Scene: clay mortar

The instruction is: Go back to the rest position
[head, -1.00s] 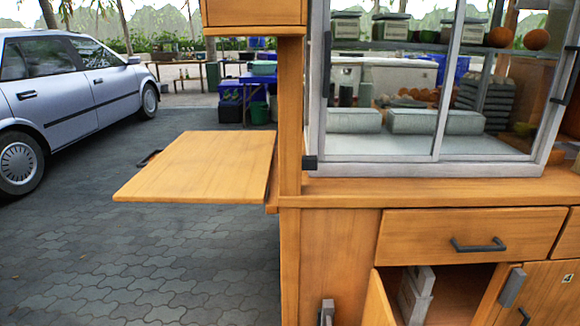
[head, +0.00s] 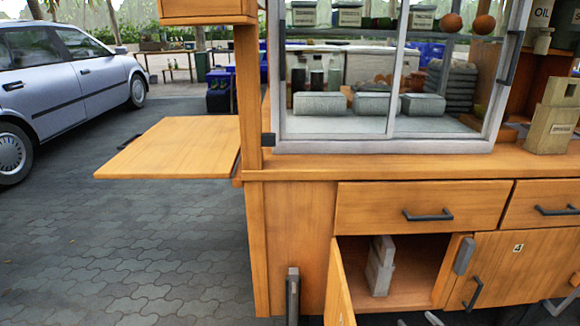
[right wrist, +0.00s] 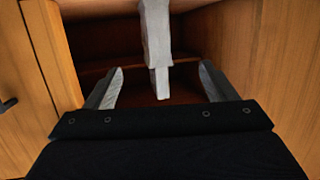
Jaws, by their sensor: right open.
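My right gripper (head: 490,308) shows only in part at the bottom edge of the head view, in front of the cart's lower doors. In the right wrist view its two grey fingers (right wrist: 162,70) are spread apart with nothing between them. Beyond them is the open cabinet (head: 415,262) with a grey block-like object (head: 380,266) standing inside. The same grey object shows in the wrist view (right wrist: 156,38), apart from the fingers. I cannot make out a clay mortar. My left gripper is not in view.
The open cabinet door (head: 339,295) juts towards me. Door 4 (head: 515,265) and the drawer (head: 420,207) are shut. A wooden side shelf (head: 175,148) sticks out at left above clear paving (head: 130,250). A glass case (head: 390,145) stands on the counter.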

